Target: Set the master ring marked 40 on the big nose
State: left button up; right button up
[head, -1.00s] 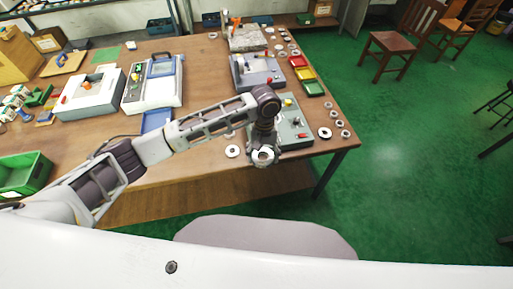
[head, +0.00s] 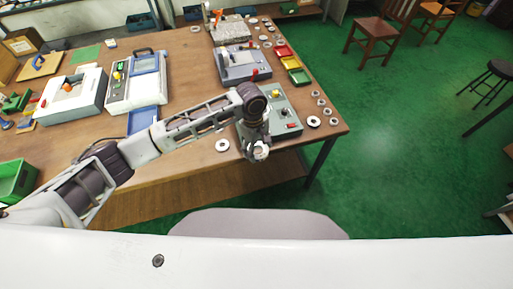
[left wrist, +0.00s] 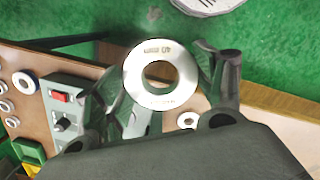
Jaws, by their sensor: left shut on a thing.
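My left gripper (left wrist: 165,90) is shut on the master ring (left wrist: 186,78), a shiny flat metal ring with a round hole. Its face shows "40 mm", upside down in the left wrist view. In the head view my left gripper (head: 257,148) hangs at the table's front edge, with the ring partly visible in it. The grey-green device (head: 285,116) with a red switch stands just behind it; it also shows in the left wrist view (left wrist: 70,118). I cannot make out the big nose; the arm and gripper hide part of this device. My right gripper is not in view.
A white ring (head: 222,146) lies left of the gripper. A dark-holed ring (head: 313,122) and several smaller rings lie on the table's right side. Red, yellow and green trays (head: 294,69) stand behind. Another grey device (head: 243,65) stands farther back.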

pick_arm(q)
jog(key=n, duration=0.3)
jog(key=shift+w+d+n, duration=0.15)
jog(key=shift+d+n, duration=0.15)
jog(key=shift+r+n+t, duration=0.1)
jog(key=shift+n+t, duration=0.2)
jog(key=shift+n, duration=0.3)
